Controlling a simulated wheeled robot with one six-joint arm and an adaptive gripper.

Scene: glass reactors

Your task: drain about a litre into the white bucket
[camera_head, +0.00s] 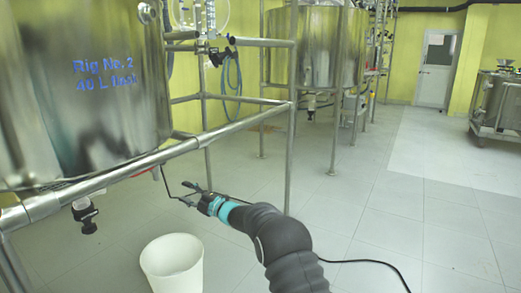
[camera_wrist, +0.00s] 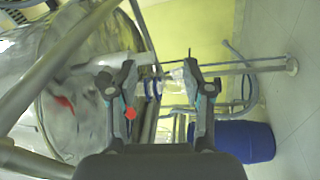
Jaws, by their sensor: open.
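The steel vessel (camera_head: 95,75) marked "Rig No. 2" fills the upper left of the head view. Its black drain valve (camera_head: 86,214) hangs below the frame rail, pointing down; I cannot tell its handle's position. The white bucket (camera_head: 172,264) stands upright on the floor, right of the valve in the picture; its inside looks white and its bottom is hidden. My gripper (camera_head: 184,193) is open and empty, above and beyond the bucket, right of the valve and apart from both. The wrist view shows its spread fingers (camera_wrist: 155,82) with a small red part (camera_wrist: 130,114) near the left finger.
The vessel's steel frame rail (camera_head: 150,160) and upright leg (camera_head: 292,110) stand close to my arm. A second steel vessel (camera_head: 315,45) is behind. A blue drum (camera_wrist: 246,142) shows in the wrist view.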

